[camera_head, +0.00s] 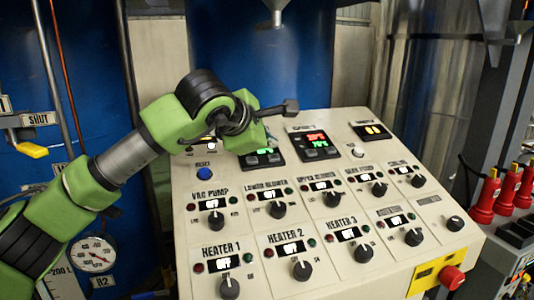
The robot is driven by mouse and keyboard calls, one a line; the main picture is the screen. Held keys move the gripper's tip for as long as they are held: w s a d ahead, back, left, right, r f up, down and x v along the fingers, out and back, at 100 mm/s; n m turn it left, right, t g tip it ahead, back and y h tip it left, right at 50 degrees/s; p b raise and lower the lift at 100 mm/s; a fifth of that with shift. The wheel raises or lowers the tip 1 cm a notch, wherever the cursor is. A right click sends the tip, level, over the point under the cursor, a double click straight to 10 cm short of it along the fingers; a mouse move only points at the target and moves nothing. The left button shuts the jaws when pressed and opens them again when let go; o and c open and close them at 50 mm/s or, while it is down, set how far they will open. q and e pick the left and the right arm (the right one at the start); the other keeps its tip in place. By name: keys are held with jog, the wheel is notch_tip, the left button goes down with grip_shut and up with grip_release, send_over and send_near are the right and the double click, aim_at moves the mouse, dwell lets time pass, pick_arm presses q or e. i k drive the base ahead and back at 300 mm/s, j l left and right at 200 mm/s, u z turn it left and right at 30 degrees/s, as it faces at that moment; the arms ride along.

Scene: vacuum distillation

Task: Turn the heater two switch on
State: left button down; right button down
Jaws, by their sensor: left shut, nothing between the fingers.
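The heater 2 switch (302,270) is a black rotary knob in the bottom row of the sloped control panel (330,285), between the heater 1 knob (229,288) and the heater 3 knob (363,253). Its label reads HEATER 2, and the small display (286,250) above it appears to read OFF. My left arm comes in from the left, and my left gripper (290,107) is shut and empty. In the picture it is above the panel's upper part, well apart from the heater 2 switch. My right gripper is not in view.
Upper-row knobs include the vac pump knob (216,220). A red emergency button (452,278) sits on a yellow plate at lower right. Red valves (485,197) stand right of the panel. A pressure gauge (94,253) is at left. The space before the lower panel is clear.

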aim_at(303, 271)
jog(key=k+j, duration=0.4)
jog(key=k, duration=0.2)
jog(key=k+j, duration=0.35)
jog(key=k, duration=0.2)
